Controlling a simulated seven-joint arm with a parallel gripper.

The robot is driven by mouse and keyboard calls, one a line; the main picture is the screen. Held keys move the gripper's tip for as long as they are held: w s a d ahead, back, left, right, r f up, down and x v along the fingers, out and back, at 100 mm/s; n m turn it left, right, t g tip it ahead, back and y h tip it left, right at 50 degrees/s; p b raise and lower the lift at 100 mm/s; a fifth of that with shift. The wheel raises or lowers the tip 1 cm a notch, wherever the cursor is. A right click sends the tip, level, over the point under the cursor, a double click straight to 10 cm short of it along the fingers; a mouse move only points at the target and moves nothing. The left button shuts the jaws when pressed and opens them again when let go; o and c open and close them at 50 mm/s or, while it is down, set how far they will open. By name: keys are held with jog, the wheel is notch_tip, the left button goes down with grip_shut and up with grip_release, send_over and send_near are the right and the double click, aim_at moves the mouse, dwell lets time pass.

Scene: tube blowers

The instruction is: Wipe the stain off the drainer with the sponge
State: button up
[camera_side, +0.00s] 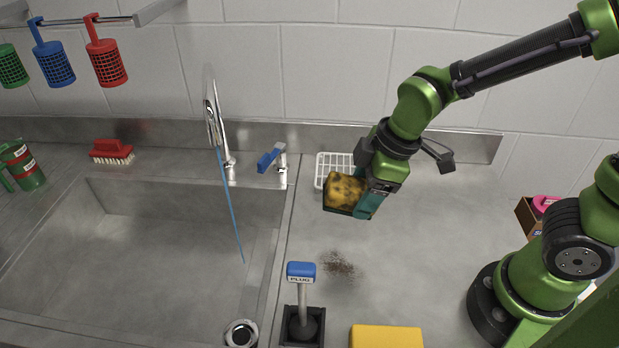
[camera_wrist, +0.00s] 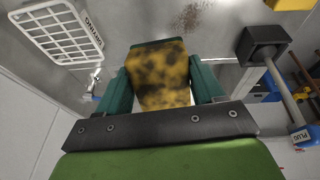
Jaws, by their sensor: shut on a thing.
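The sponge (camera_side: 345,192), yellow with dark blotches and a dark green edge, is held in my gripper (camera_side: 368,196) above the drainer (camera_side: 440,230). In the wrist view the sponge (camera_wrist: 160,75) sits between the two green fingers of my gripper (camera_wrist: 160,88), which are shut on it. The brown speckled stain (camera_side: 340,265) lies on the flat grey drainer, below and in front of the sponge and apart from it. It also shows in the wrist view (camera_wrist: 190,15) beyond the sponge.
A white rack (camera_side: 333,162) stands behind my gripper. A plug with a blue-topped handle (camera_side: 300,290) stands left of the stain. A yellow block (camera_side: 386,337) lies at the front. The sink (camera_side: 140,250) and tap (camera_side: 222,150) are left.

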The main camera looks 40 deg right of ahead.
jog(key=s+f+n+g+h, duration=0.2)
jog(key=s+f+g, duration=0.1)
jog(key=s+f, duration=0.2)
jog(key=shift+s+f+n, duration=0.25)
jog(key=shift+s+n, duration=0.15)
jog(key=shift+r, duration=0.1)
dwell(0.4)
